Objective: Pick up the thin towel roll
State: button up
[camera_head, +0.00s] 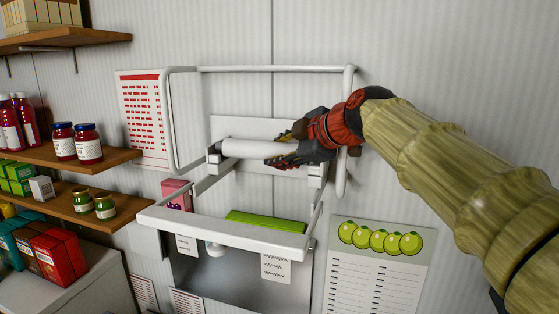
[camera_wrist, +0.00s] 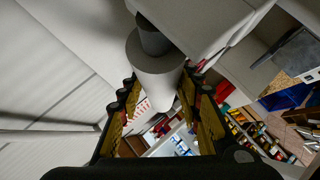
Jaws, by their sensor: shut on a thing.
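The thin towel roll (camera_head: 245,147) is white and lies level in a holder on the wall, inside a white tubular frame. My gripper (camera_head: 285,150) reaches in from the right and is shut on the right part of the roll. The gripper's fingers hide that part. In the wrist view the roll (camera_wrist: 155,68) shows end-on with a dark grey core, between the two yellow-lined fingers of my gripper (camera_wrist: 165,110). The roll's left end is at the holder's left bracket (camera_head: 214,155); I cannot tell whether they touch.
The white tubular frame (camera_head: 275,69) surrounds the holder above and at both sides. A white rail (camera_head: 225,233) juts out below, with a green thing (camera_head: 265,222) behind it. Wooden shelves with jars (camera_head: 88,150) are at the left. A lime poster (camera_head: 375,265) hangs at lower right.

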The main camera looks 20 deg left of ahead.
notch_tip(320, 180, up, 16)
jog(key=p, duration=0.2)
jog(key=shift+f, duration=0.2)
